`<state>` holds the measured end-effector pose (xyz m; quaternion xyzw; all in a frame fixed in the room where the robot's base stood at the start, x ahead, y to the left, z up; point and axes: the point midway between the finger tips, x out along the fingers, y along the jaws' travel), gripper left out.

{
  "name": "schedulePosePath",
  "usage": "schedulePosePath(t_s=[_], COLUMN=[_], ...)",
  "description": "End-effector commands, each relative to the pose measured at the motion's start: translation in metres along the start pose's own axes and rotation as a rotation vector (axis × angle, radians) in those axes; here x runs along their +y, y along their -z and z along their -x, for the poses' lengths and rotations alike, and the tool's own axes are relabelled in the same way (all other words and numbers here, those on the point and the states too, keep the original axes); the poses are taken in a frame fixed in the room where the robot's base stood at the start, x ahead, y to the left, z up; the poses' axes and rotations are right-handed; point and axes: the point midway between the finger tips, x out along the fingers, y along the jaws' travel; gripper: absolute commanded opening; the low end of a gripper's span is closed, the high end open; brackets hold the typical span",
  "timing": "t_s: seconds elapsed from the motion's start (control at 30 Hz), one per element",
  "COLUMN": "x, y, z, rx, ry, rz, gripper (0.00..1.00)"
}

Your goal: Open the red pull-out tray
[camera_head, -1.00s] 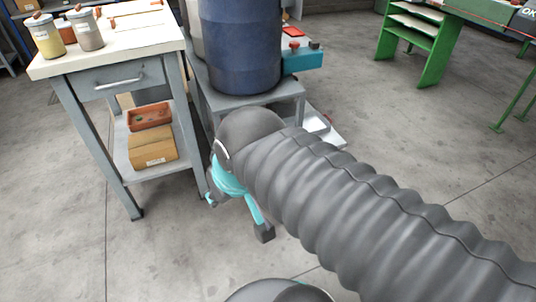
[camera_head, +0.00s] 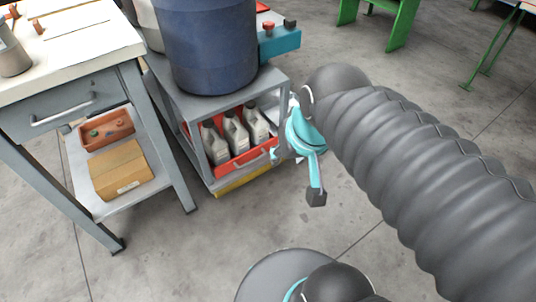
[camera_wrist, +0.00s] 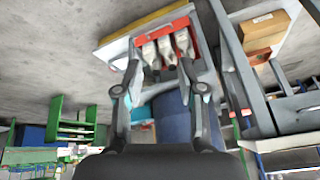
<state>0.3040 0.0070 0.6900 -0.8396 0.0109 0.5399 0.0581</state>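The red pull-out tray (camera_head: 236,168) is in the lower part of the grey cart (camera_head: 222,102), and its red front faces me. It holds several grey bottles (camera_head: 234,134). In the wrist view the tray (camera_wrist: 166,28) shows upside down, with the bottles (camera_wrist: 166,48) standing in it. My gripper (camera_wrist: 166,55) is open, and its two fingers stand apart on either side of the tray in that view.
A blue barrel (camera_head: 210,45) stands on the cart. A workbench (camera_head: 75,55) with a drawer and a lower shelf with boxes (camera_head: 120,170) is at the left. A yellow strip (camera_head: 240,181) shows below the tray. The floor in front is clear.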

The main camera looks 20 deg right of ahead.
Motion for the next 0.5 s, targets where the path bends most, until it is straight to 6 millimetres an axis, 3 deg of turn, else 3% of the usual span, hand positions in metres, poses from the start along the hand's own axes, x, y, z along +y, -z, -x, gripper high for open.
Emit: schedulePosePath(t_s=[0.5], x=[-0.035], y=[0.039], z=[-0.111], rx=[-0.517], ry=[0.185], rz=[-0.936], gripper=[0.39])
